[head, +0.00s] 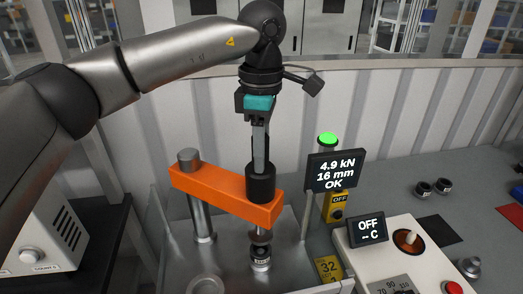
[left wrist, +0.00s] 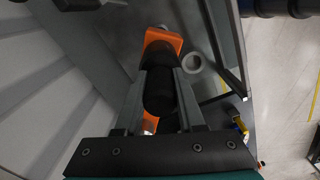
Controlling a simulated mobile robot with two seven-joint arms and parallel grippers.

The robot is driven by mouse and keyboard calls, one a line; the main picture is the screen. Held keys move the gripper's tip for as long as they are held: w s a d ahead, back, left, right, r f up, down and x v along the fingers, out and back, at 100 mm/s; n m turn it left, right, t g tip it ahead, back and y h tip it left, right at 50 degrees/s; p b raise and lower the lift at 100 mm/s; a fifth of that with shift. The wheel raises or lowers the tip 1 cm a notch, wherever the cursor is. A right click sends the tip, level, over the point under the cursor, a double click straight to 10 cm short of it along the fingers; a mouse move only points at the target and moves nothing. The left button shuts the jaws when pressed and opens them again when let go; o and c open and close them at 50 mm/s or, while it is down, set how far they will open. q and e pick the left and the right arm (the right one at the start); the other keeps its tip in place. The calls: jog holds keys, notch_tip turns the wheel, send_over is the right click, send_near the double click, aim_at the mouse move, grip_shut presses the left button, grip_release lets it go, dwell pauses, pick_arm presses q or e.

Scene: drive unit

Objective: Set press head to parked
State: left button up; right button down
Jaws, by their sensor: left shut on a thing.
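The orange press arm (head: 215,192) is carried by a grey column (head: 200,222) and reaches to the right. A black cylindrical handle (head: 261,186) stands on its free end; it also shows in the left wrist view (left wrist: 158,92). My left gripper (head: 261,165) points down and is shut on this handle. Below the free end, a dark press tip (head: 261,236) is over a small black-and-silver part (head: 261,258); I cannot tell whether they touch. A display (head: 336,174) reads 4.9 kN, 16 mm, OK. My right gripper is out of view.
A green lamp (head: 328,139) is lit behind the display. A yellow box (head: 337,207) marked OFF and a white heater panel (head: 410,262) with an OFF display (head: 367,230) stand to the right. Small dark rings (head: 424,188) lie farther right. A white machine (head: 45,235) is at left.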

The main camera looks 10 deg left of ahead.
pick_arm(q)
grip_shut()
dwell(0.8)
